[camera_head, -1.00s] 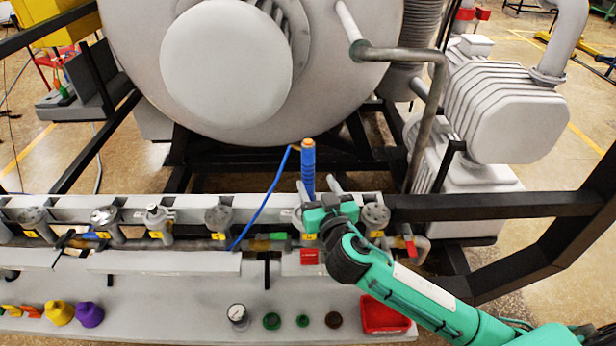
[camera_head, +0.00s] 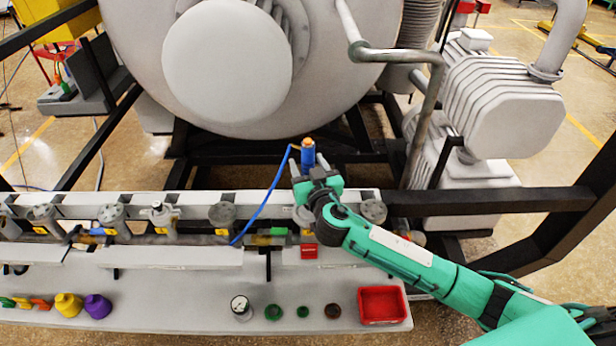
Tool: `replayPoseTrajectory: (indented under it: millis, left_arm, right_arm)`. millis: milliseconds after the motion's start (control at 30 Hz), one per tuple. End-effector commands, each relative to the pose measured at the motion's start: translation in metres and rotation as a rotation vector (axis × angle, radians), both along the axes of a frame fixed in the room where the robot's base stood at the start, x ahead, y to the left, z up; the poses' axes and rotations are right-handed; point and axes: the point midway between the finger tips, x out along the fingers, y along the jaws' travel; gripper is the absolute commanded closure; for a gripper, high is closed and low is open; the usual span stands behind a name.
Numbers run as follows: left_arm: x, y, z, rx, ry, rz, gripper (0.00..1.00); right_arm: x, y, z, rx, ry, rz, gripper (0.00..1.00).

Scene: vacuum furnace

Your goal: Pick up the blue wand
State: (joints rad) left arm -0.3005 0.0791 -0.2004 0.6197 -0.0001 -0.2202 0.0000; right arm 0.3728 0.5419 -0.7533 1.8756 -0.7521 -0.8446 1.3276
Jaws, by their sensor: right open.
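The blue wand (camera_head: 308,158) stands upright at the manifold rail, with an orange-brown top and a blue hose running down to the left. My right gripper (camera_head: 308,172) is open, its fingers pointing up and away at the wand. One finger shows to the left of the wand, and the gripper body hides the wand's lower part. I cannot tell whether the fingers touch it. My left gripper is not in view.
A grey rail (camera_head: 80,208) with several round valve fittings runs across the front. On the shelf (camera_head: 180,305) below are a gauge (camera_head: 240,306), several small rings and a red tray (camera_head: 382,305). The large grey furnace vessel (camera_head: 330,90) stands behind the wand.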

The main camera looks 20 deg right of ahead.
Motion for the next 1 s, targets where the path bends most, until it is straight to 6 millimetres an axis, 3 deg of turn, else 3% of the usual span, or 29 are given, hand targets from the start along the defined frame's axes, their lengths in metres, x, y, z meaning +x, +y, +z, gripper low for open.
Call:
replayPoseTrajectory:
  millis: [33,300,667,867,1000]
  left_arm:
    - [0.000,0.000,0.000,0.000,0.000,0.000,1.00]
    - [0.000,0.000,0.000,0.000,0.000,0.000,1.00]
    - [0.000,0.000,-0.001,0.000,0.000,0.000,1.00]
    - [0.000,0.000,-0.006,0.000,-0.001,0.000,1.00]
    - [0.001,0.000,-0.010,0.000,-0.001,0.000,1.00]
  right_arm:
    - [0.000,0.000,0.000,0.000,0.000,0.000,0.49]
    - [0.000,0.000,0.001,0.000,-0.001,0.000,1.00]
    - [0.000,0.000,0.007,0.001,-0.002,-0.001,1.00]
    - [0.000,0.000,0.032,0.003,-0.005,0.001,1.00]
    - [0.000,0.001,0.062,0.004,-0.007,0.002,1.00]
